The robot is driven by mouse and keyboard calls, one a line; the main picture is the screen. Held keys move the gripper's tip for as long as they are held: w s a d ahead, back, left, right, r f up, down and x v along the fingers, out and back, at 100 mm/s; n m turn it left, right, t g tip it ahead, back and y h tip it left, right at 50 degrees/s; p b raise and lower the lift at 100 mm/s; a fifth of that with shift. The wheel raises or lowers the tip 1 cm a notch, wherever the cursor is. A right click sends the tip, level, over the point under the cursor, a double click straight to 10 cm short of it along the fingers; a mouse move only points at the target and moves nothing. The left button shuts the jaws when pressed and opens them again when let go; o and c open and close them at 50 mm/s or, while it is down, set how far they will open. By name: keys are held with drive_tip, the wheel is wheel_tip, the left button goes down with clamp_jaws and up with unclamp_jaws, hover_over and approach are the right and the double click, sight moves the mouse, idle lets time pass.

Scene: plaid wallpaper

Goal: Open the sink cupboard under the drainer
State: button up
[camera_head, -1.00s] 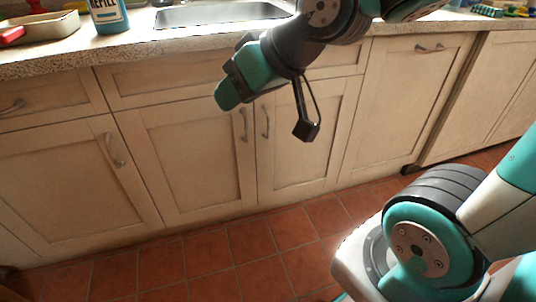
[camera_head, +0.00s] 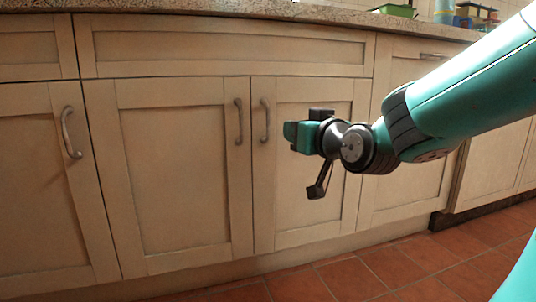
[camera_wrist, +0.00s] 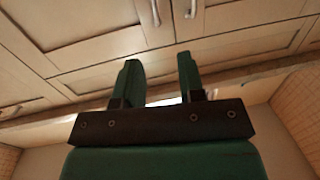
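Two cream doors meet side by side under the worktop, both closed: the left door (camera_head: 180,180) and the right door (camera_head: 310,215). The left door has an upright grey handle (camera_head: 238,121) by the seam, and the right door has a matching handle (camera_head: 265,120). My gripper (camera_head: 290,133) is in front of the right door, just right of its handle and apart from it. In the wrist view my gripper's two green fingers (camera_wrist: 161,78) are spread, with nothing between them. Two handles (camera_wrist: 155,12) show beyond them. The sink and drainer are out of view.
A wide drawer-like panel (camera_head: 225,48) spans above both doors, under the speckled worktop (camera_head: 250,10). Another cupboard door with a handle (camera_head: 70,133) is at the left. A taller panel (camera_head: 410,185) stands at the right. The tiled floor (camera_head: 370,270) is clear.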

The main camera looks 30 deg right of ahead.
drive_tip(key=f, duration=0.1)
drive_tip(key=p, duration=1.3)
approach(269, 121)
drive_tip(key=w, duration=0.2)
drive_tip(key=w+p, duration=0.1)
drive_tip(key=w, duration=0.1)
drive_tip(key=w+d+p, duration=0.1)
drive_tip(key=w+p, duration=0.1)
drive_tip(key=w, duration=0.1)
drive_tip(key=w+p, duration=0.2)
drive_tip(key=shift+w+d, duration=0.2)
drive_tip(key=shift+w, duration=0.05)
drive_tip(key=shift+w+d+f+p, duration=0.1)
drive_tip(key=shift+w+f+p, duration=0.05)
drive_tip(key=shift+w+p, duration=0.3)
clamp_jaws()
